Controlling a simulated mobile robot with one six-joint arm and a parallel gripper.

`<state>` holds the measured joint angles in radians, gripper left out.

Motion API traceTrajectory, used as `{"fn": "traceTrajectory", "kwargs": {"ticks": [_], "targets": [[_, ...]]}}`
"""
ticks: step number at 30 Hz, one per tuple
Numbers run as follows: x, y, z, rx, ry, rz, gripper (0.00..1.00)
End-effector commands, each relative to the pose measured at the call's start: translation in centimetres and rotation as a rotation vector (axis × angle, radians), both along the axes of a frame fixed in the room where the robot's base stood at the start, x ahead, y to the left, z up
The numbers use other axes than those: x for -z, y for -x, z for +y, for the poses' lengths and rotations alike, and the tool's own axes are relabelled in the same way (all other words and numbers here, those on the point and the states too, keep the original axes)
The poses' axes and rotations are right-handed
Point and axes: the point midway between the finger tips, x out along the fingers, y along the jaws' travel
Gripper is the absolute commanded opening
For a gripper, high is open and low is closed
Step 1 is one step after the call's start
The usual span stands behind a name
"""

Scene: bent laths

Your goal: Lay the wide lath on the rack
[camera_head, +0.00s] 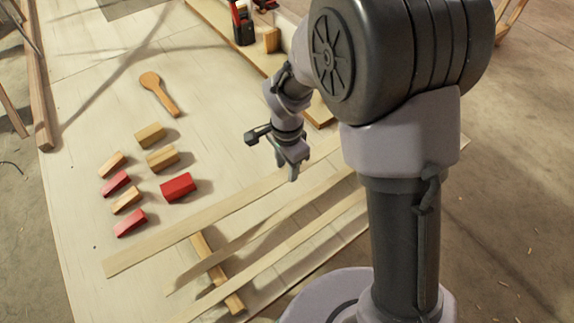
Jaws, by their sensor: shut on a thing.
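A long, pale, wide lath (190,224) runs diagonally from lower left to upper right, the uppermost of several laths in the head view. My gripper (293,176) is at this lath, right of its middle, and is shut on it, with the fingers pointing down. The fingers hide the gripped part. A wooden bar (218,275), seemingly part of the rack, runs below the laths. Its upper end meets the wide lath's lower edge; I cannot tell whether they touch. A narrower bent lath (250,238) and another lath (275,255) cross this bar. My arm hides their right ends.
Several red and wood-coloured blocks (178,187) lie left of the wide lath. A wooden spoon-like paddle (158,92) lies above them. A dark and red tool (242,25) stands on a board at the top.

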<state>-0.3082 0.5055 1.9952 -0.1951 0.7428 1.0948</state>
Motion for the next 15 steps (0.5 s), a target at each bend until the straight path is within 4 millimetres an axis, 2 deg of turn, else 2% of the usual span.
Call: {"fn": "traceTrajectory", "kwargs": {"ticks": [15], "targets": [[4.6,0.3,0.5,0.001,-0.002,-0.002,0.00]]}}
